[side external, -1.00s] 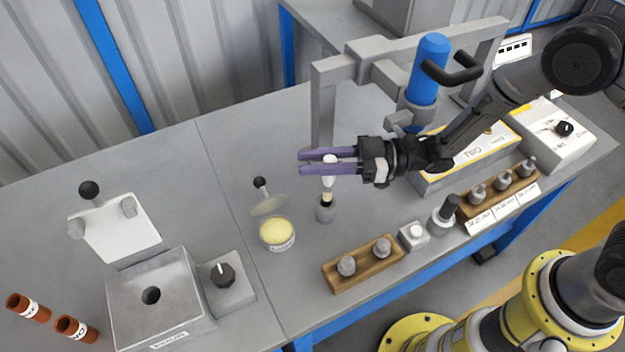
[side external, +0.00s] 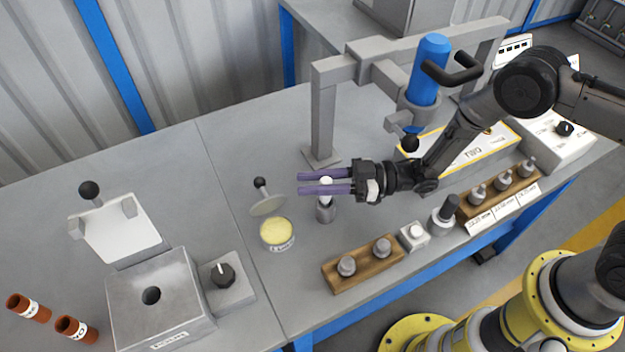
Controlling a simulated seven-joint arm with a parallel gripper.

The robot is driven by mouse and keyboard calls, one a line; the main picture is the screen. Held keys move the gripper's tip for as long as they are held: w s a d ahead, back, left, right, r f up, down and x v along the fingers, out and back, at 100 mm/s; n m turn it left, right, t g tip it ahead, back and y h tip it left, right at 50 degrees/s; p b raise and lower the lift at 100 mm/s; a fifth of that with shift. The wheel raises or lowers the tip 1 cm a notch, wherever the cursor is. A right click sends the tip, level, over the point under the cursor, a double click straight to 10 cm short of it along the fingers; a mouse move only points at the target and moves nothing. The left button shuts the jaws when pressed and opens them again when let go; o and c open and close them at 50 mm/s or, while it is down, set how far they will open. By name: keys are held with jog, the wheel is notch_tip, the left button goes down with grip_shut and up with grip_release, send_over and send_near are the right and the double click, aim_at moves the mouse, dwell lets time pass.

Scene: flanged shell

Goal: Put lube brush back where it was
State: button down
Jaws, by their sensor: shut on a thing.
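The lube brush (side external: 326,182) has a white handle top that shows between the purple fingers of my gripper (side external: 325,184). My gripper is shut on it, low over the table. The brush stands upright in or right over a small grey metal holder (side external: 326,212); its lower part is hidden inside or behind the holder. I cannot tell whether it rests on the holder's bottom. To the left is a round tub (side external: 277,233) of yellow lube with its lid (side external: 267,206) tilted open behind it, a black ball knob on top.
A wooden block (side external: 362,266) with two metal parts stands in front. A small white button box (side external: 413,235) and a black-topped cylinder (side external: 443,216) are at right. A press frame with a blue cylinder (side external: 428,70) rises behind. A grey knob box (side external: 226,288) is at left.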

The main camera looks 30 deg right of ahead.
jog(key=shift+f, duration=0.15)
jog(key=c, duration=0.7)
grip_release()
jog(key=v, duration=1.2)
jog(key=shift+s+r, duration=0.1)
jog(key=shift+r, duration=0.1)
jog(key=shift+a, duration=0.1)
